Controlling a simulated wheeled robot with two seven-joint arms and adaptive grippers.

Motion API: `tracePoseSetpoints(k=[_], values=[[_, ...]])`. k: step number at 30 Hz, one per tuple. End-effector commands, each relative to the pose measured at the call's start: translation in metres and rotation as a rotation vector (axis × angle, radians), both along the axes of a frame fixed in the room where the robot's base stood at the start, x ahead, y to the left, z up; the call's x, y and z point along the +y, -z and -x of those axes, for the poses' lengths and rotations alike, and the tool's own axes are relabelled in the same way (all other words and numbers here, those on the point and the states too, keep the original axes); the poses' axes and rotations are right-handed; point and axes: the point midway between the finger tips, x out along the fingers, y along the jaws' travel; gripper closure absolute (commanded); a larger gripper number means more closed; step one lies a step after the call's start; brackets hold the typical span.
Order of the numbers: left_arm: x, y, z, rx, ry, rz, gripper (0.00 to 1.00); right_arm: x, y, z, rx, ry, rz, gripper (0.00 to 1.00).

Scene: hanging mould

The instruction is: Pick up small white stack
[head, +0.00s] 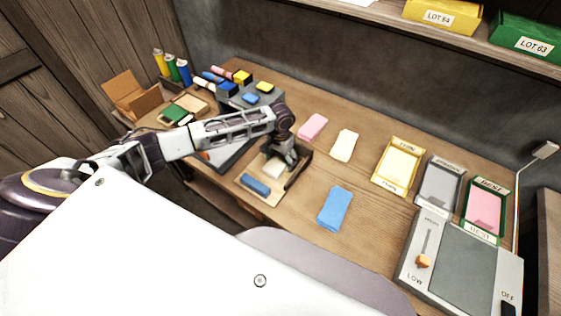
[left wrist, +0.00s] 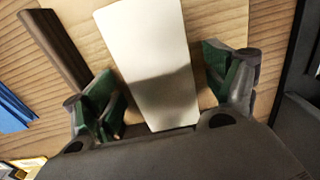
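The small white stack (left wrist: 150,40) lies between the two green-padded fingers of my left gripper (left wrist: 162,85) in the left wrist view. Bare wood-coloured surface shows between the stack and each finger, so the gripper is open around it and not clamped. In the head view my left gripper (head: 287,158) points down over a shallow tray (head: 268,197). The white stack (head: 274,169) shows there partly, beside the fingers. My right gripper is in neither view.
A blue block (head: 255,184) lies in the same tray. Pink (head: 313,127), cream (head: 344,146) and blue (head: 334,208) stacks lie to the right on the table. Labelled trays and a control box (head: 460,265) stand further right. A grey holder (head: 240,97) stands behind my left arm.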

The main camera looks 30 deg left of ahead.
Motion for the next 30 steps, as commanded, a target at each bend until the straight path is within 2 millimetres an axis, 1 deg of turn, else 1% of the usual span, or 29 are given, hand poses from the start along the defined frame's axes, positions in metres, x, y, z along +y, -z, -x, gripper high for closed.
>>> tracePoseSetpoints(k=[1, 2, 11, 22, 26, 30], values=[[0.000, 0.000, 0.000, 0.000, 0.000, 0.000, 0.22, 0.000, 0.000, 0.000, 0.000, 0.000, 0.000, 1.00], [0.000, 0.000, 0.000, 0.000, 0.000, 0.000, 0.26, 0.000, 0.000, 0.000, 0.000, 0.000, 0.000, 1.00], [0.000, 0.000, 0.000, 0.000, 0.000, 0.000, 0.64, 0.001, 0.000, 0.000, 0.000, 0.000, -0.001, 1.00], [0.000, -0.004, -0.001, -0.001, 0.000, 0.000, 0.65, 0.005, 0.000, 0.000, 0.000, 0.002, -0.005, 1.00], [0.000, -0.013, -0.001, -0.002, 0.000, 0.001, 0.65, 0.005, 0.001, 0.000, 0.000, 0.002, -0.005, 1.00], [0.000, -0.029, -0.001, -0.002, 0.000, 0.001, 0.65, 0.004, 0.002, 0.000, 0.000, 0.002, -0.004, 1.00]])
